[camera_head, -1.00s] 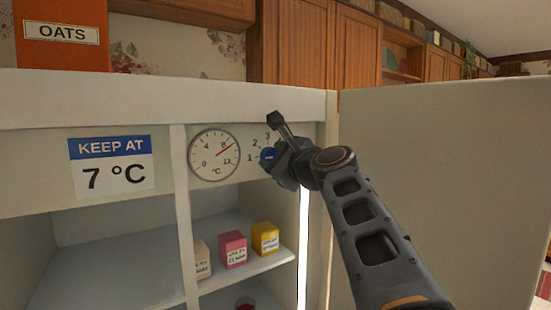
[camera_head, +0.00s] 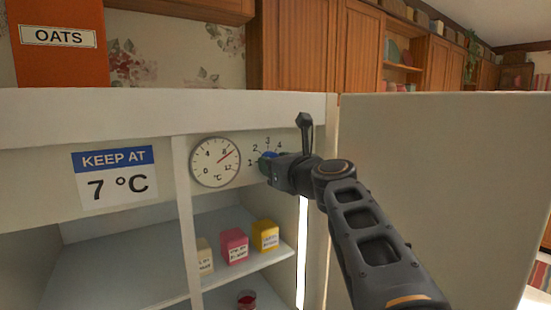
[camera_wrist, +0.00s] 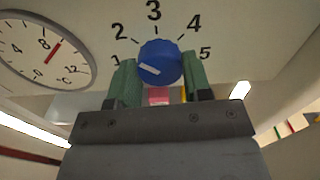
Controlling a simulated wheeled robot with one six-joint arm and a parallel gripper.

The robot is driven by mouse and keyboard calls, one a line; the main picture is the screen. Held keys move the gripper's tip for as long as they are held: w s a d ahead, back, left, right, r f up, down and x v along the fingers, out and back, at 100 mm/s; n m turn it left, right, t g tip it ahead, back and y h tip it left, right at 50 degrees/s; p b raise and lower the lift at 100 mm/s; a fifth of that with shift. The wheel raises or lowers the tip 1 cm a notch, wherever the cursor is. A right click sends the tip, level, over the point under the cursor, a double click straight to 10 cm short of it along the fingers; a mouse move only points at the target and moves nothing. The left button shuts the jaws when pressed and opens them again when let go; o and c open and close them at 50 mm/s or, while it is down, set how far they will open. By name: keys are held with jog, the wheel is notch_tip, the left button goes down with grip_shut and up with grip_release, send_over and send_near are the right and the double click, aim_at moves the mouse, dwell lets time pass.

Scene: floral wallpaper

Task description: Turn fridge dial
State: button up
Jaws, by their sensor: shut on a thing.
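The blue fridge dial (camera_head: 267,157) sits on the panel under the fridge's top edge, with numbers around it. It also shows in the wrist view (camera_wrist: 160,60), where its white mark points left, near the 1. My gripper (camera_wrist: 159,78) has its green fingers on both sides of the dial, shut on it. In the head view my gripper (camera_head: 271,166) covers part of the dial. The round gauge (camera_head: 214,162) left of the dial has its red needle slightly past 8. A sign (camera_head: 115,177) reads "KEEP AT 7 °C".
The open fridge door (camera_head: 430,180) stands at the right, behind my arm. A shelf (camera_head: 225,268) below holds a pink box (camera_head: 234,246), a yellow box (camera_head: 265,235) and a cream box (camera_head: 205,257). An orange OATS box (camera_head: 58,60) stands on top.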

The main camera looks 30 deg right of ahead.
jog(key=shift+m, duration=0.5)
jog(key=o, duration=0.9)
jog(key=shift+o, duration=0.2)
jog(key=shift+s, duration=0.1)
